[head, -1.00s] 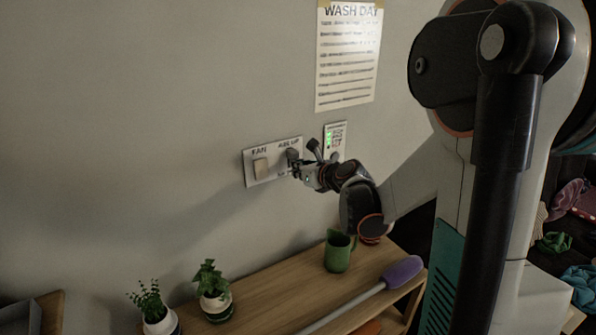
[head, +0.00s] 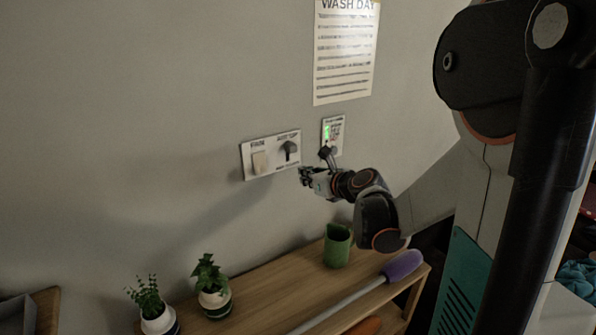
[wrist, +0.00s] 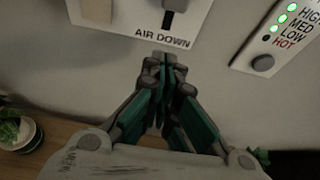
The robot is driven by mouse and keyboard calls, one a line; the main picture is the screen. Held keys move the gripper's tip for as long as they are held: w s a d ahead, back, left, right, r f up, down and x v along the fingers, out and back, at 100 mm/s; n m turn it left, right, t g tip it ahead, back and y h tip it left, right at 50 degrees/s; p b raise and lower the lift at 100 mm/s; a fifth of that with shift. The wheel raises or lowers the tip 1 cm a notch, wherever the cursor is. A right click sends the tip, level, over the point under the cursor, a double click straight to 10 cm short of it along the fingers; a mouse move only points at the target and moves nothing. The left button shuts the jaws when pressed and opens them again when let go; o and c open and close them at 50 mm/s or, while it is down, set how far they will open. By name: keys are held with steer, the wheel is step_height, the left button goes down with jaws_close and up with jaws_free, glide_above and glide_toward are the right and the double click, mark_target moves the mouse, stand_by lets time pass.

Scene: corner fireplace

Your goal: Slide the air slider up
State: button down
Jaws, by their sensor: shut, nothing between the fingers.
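The air slider (head: 290,149) is a dark knob on a white wall plate (head: 249,174), under a small label at the top right of the plate. In the wrist view the knob (wrist: 175,5) is cut by the top edge. A dark slot shows below it, above the words AIR DOWN, so the knob sits above the slot's lower end. The slot's upper end is out of that view. My gripper (head: 303,176) is shut and empty, just below and right of the plate. In the wrist view its fingertips (wrist: 163,62) are together under AIR DOWN, apart from the knob.
A pale fan switch (head: 259,162) is left of the slider. A panel with green lights (head: 332,133) is to the right. Below, a wooden shelf (head: 275,283) holds a green mug (head: 338,246), two potted plants and a purple-ended stick. A WASH DAY sheet (head: 345,55) hangs above.

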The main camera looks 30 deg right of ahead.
steer(key=shift+p+v, duration=0.4)
steer(key=shift+v, duration=1.75)
